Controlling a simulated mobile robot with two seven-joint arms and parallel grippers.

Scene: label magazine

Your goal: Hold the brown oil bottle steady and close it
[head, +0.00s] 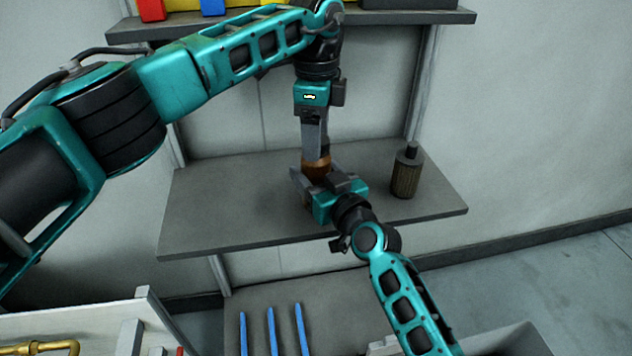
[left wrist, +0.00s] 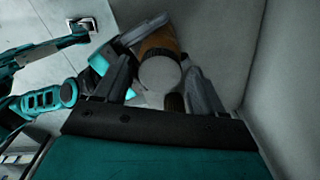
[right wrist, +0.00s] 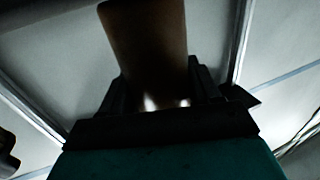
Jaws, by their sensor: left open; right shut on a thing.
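The brown oil bottle (head: 316,168) stands upright on the grey shelf, partly hidden by my grippers. My right gripper (head: 318,190) is shut on its body from the front; the brown body also shows between the fingers in the right wrist view (right wrist: 145,40). My left gripper (head: 314,150) points down from above, its open fingers at the bottle's top. In the left wrist view the brown bottle (left wrist: 157,40) shows a pale round top (left wrist: 160,75) between the open fingers. I cannot tell whether that disc is a lid, or whether the fingers touch it.
A dark ribbed canister (head: 406,175) with a narrow neck stands at the right of the shelf (head: 215,215). The shelf's left side is clear. An upper shelf (head: 450,16) holds red, blue and yellow items. Several blue sticks (head: 271,330) lie on the lower surface.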

